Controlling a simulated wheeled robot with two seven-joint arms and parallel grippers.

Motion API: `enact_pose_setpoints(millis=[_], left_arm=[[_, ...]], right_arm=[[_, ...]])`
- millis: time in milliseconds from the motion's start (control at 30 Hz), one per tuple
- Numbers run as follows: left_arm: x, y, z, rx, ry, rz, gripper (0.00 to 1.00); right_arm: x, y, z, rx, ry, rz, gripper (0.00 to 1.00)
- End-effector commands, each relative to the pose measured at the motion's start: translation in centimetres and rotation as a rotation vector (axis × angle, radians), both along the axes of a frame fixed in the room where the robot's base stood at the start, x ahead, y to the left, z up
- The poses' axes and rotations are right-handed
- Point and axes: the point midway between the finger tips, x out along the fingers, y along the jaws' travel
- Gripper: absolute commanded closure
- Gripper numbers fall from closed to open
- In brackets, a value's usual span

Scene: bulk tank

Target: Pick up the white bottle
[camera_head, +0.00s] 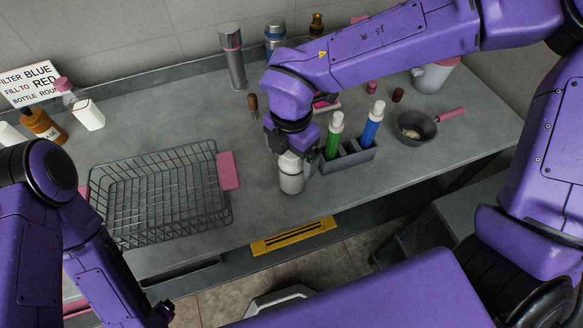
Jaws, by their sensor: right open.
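The white bottle (291,180) stands upright on the grey counter, near the front edge and left of a small rack. My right gripper (291,157) comes down over it from above. The gripper is open, with its fingers around or beside the bottle's upper part, and they hide the bottle's top. I cannot tell whether the fingers touch it. My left gripper (158,314) is low at the left, below the counter's front edge, away from the bottle. Its fingers do not show clearly.
A wire basket (160,190) with pink handles lies left of the bottle. The grey rack (349,161) holds a green bottle (333,140) and a blue bottle (371,128). Other bottles and a sign (30,83) stand at the left.

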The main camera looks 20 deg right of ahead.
Motion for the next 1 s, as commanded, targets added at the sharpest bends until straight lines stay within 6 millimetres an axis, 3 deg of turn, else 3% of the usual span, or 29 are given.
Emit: enact_pose_setpoints(millis=[267,367,567,833,1000], left_arm=[[0.0,0.0,0.0,0.0,0.0,0.0,0.19],[0.0,0.0,0.0,0.0,0.0,0.0,0.19],[0.0,0.0,0.0,0.0,0.0,0.0,0.19],[0.0,0.0,0.0,0.0,0.0,0.0,0.19],[0.0,0.0,0.0,0.0,0.0,0.0,0.19]], right_arm=[[0.0,-0.1,-1.0,0.002,-0.001,-0.002,0.07],[0.0,-0.1,-0.9,0.001,0.0,-0.003,0.33],[0.0,-0.1,-0.9,0.001,0.0,-0.003,0.98],[0.0,-0.1,-0.7,0.002,-0.003,-0.004,0.99],[0.1,-0.1,1.1,0.002,-0.006,-0.005,0.99]])
